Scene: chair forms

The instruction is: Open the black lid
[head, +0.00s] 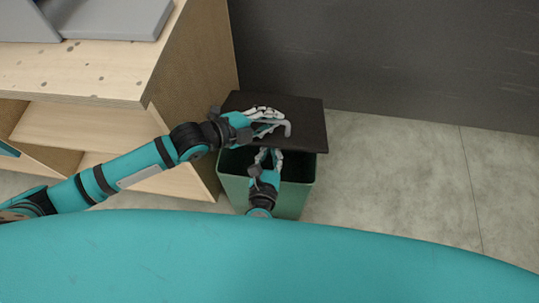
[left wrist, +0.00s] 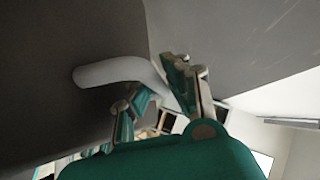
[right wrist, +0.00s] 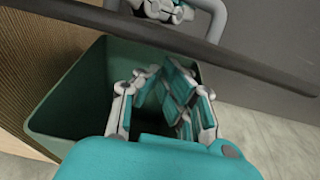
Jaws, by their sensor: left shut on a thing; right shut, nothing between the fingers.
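The black lid (head: 305,108) is raised at its front edge above a green bin (head: 293,198), leaving a dark gap. My left gripper (head: 272,125) is shut on the lid's grey curved handle (head: 287,130). The handle also shows in the left wrist view (left wrist: 108,72), against the lid's dark surface (left wrist: 50,45). My right gripper (head: 268,155) is shut and empty at the bin's front opening, just under the lid's edge. In the right wrist view, its fingers (right wrist: 168,90) are over the bin's mouth, below the lid (right wrist: 240,68). Whether they touch the lid is unclear.
A light wooden shelf unit (head: 190,95) stands close on the bin's left. A dark grey wall (head: 400,60) rises behind it. The concrete floor (head: 400,180) to the right is clear.

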